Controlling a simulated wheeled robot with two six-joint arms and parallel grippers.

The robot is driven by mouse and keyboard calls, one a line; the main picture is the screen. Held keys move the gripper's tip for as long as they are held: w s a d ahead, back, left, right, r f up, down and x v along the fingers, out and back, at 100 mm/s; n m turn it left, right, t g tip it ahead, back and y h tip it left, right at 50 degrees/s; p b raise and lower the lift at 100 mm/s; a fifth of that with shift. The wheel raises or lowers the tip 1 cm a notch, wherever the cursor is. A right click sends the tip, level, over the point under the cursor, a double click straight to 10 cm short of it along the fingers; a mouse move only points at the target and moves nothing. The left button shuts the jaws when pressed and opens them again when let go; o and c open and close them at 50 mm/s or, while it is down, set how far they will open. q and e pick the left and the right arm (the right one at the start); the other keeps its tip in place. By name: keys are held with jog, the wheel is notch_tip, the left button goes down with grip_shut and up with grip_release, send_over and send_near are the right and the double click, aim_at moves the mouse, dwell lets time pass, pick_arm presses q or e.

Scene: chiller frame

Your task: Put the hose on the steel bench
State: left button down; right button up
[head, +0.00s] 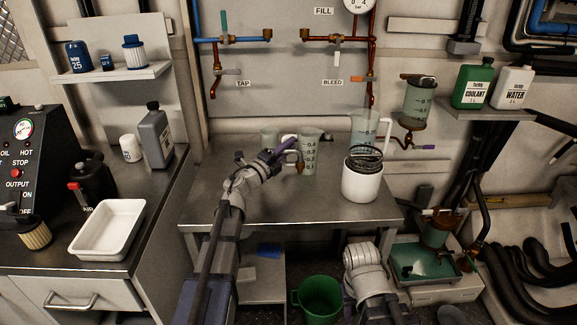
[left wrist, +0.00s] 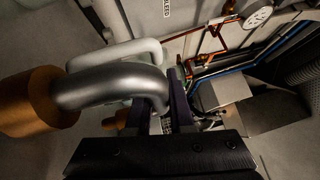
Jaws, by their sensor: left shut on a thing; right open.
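The hose (left wrist: 115,84) is a short grey bent tube with copper-brown ends, large in the left wrist view. My left gripper (left wrist: 170,105) is shut on it, its dark purple fingers closing at one side of the bend. In the head view the left gripper (head: 284,152) is over the back of the steel bench (head: 270,207), and one copper hose end (head: 299,168) hangs below the fingers. Whether that end touches the bench top is unclear. My right arm shows low at the right of centre, but its fingers are not visible.
A clear measuring jug (head: 312,152) stands beside the held hose. A larger jug (head: 364,128) and a white canister (head: 361,184) with a dark wire coil on top stand to the right. The bench front is clear. A green bucket (head: 319,297) is on the floor.

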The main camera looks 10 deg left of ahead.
pick_arm(q)
jog(key=shift+f, duration=0.1)
notch_tip(320, 180, down, 4)
jog(key=b, duration=0.3)
jog(key=shift+r+b, duration=0.25)
jog(key=shift+b, duration=0.05)
jog(key=shift+f, duration=0.15)
jog(key=c, duration=0.8)
grip_release()
jog(key=b+v, duration=0.1)
jog(key=v, duration=1.1)
jog(key=shift+b, duration=0.3)
